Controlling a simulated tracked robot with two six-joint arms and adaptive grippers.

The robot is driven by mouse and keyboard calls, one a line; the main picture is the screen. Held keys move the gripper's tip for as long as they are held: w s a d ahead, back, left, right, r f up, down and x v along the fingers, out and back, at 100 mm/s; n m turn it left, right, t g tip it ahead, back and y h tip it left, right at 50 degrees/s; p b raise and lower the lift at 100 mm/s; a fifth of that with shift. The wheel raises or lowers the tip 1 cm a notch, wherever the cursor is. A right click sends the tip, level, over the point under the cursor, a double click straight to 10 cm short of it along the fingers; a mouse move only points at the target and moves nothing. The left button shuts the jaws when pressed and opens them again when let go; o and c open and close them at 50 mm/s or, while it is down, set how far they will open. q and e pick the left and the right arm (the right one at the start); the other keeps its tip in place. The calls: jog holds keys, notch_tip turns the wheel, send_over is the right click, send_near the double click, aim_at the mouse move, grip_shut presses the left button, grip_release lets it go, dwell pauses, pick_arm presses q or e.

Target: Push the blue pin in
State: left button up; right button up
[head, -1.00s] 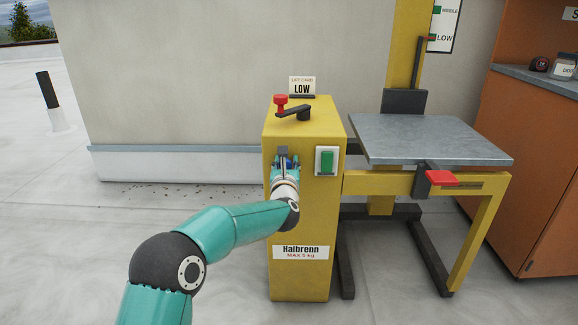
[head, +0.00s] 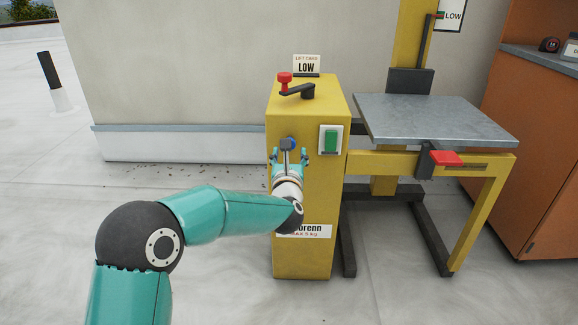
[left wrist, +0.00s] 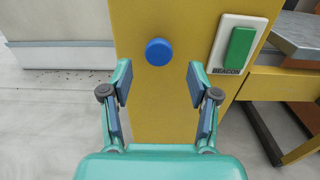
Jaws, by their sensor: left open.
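The blue pin (left wrist: 159,52) shows as a round blue knob on the front of the yellow lift cabinet (left wrist: 140,15) in the left wrist view. In the head view the pin (head: 292,143) is partly hidden by a dark part of my gripper. My left gripper (head: 289,154) is open, with its fingers apart in front of the cabinet and a little below the pin. In the left wrist view the fingers (left wrist: 159,84) stand either side of the space below the pin, with nothing between them. My right gripper is in neither view.
A green switch (head: 331,140) on a white plate sits right of the pin. A red-knobbed crank (head: 297,88) and a LOW card (head: 306,65) are on the cabinet top. The grey platform (head: 430,120) with a red lever (head: 445,158) stands to the right.

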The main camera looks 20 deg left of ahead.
pick_arm(q)
jog(key=v, duration=0.5)
dwell(0.3)
